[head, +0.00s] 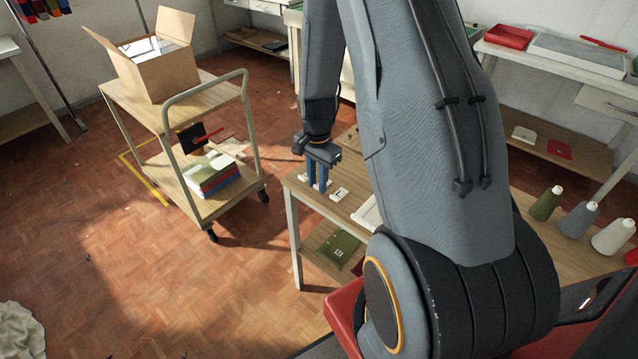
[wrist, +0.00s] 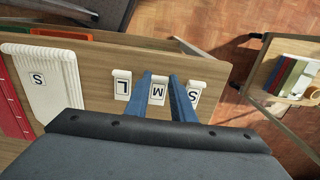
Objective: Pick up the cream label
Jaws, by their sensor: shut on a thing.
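My gripper (head: 318,178) reaches down to the wooden table at its far left end. In the wrist view its two blue fingers (wrist: 161,78) are shut on a cream label marked M (wrist: 157,90), one finger on each side. A similar pale label marked L (wrist: 121,84) lies just left of the fingers, and one marked S (wrist: 195,91) lies to the right, partly hidden by a finger. I cannot tell whether the M label is clear of the tabletop.
A white ribbed piece with an S tag (wrist: 50,85) and a red piece (wrist: 12,100) lie left on the table. A trolley (head: 212,207) with a cardboard box (head: 165,75) stands left of the table. Thread cones (head: 578,220) stand at the right.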

